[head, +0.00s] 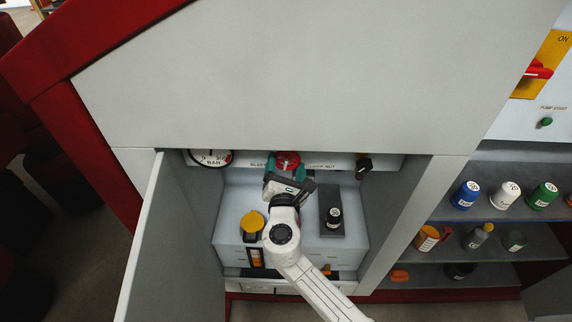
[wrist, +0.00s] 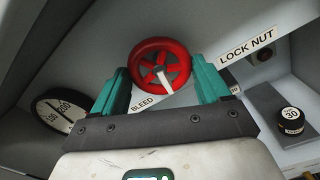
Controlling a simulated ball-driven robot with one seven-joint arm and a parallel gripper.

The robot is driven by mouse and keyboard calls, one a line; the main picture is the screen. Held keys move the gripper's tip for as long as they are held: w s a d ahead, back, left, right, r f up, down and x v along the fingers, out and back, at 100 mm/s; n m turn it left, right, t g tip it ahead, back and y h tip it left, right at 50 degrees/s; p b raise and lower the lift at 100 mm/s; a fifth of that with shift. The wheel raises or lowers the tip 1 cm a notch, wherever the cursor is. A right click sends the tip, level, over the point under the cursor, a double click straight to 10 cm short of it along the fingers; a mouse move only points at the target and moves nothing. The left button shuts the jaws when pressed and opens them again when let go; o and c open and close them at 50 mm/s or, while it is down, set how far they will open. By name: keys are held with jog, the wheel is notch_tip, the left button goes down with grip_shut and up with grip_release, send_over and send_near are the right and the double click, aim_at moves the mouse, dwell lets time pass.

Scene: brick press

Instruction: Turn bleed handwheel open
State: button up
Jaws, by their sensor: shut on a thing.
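The red bleed handwheel (wrist: 160,66) has several spokes and a white pointer mark toward its lower right rim. It sits above a BLEED label (wrist: 143,104) in the wrist view. In the head view the handwheel (head: 288,158) shows at the top of the open cabinet, under the panel edge. My gripper (wrist: 160,64) has its teal fingers on either side of the wheel, shut on its rim. In the head view my gripper (head: 287,167) reaches up to the wheel from below. Its fingers partly hide the wheel's lower side there.
A gauge (head: 211,157) is left of the wheel. A LOCK NUT label (wrist: 247,45) is on the right. The open cabinet door (head: 165,250) bounds the left; shelves with bottles (head: 505,195) stand right.

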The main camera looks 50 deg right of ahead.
jog(key=shift+f, duration=0.1)
dwell(0.3)
jog(key=o, duration=1)
jog(key=b+v, duration=0.1)
jog(key=v, duration=0.9)
jog(key=shift+s+a+b, duration=0.25)
jog(key=shift+a+b, duration=0.1)
jog(key=s+d+f+m+g+y, duration=0.5)
jog(key=s+f+m+g, duration=0.3)
jog(key=s+m, duration=0.4)
jog(key=s+a+f+m+y, duration=0.2)
jog(key=a+m+y, duration=0.1)
jog(key=s+a+f+m+g+y, duration=0.1)
jog(key=s+a+f+m+y, duration=0.1)
jog(key=a+m+y, duration=0.1)
jog(key=s+a+f+m+g+y, duration=0.1)
jog(key=s+a+f+m+y, duration=0.1)
jog(key=a+m+y, duration=0.1)
jog(key=shift+s+a, duration=0.4)
jog(key=shift+a, duration=0.05)
